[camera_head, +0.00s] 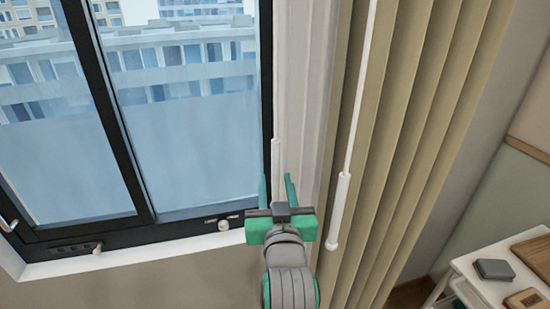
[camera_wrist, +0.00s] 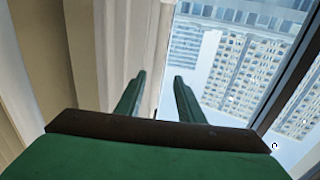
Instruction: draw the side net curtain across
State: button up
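The white net curtain (camera_head: 303,70) hangs gathered in a narrow bunch at the right side of the window; it also shows in the wrist view (camera_wrist: 121,40). A short white wand (camera_head: 275,155) hangs at its left edge. My gripper (camera_head: 277,179) is at the lower right of the window, with its fingers pointing away from me. In the head view the wand's lower end lies between the fingers. In the wrist view the two green fingers (camera_wrist: 160,77) stand apart, with the curtain's edge behind the gap. I cannot make out the wand there or tell any contact.
A beige curtain (camera_head: 405,130) hangs in folds to the right, with its own long white wand (camera_head: 340,205) in front. The dark-framed window (camera_head: 190,130) fills the left. A bedside table (camera_head: 470,270) with items stands at lower right.

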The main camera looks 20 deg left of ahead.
aim_at(275, 163)
jog(key=x, duration=0.8)
jog(key=shift+w+d, duration=0.15)
jog(key=shift+w, duration=0.25)
jog(key=shift+w+a, duration=0.4)
jog(key=shift+w, duration=0.15)
jog(key=shift+c, duration=0.4)
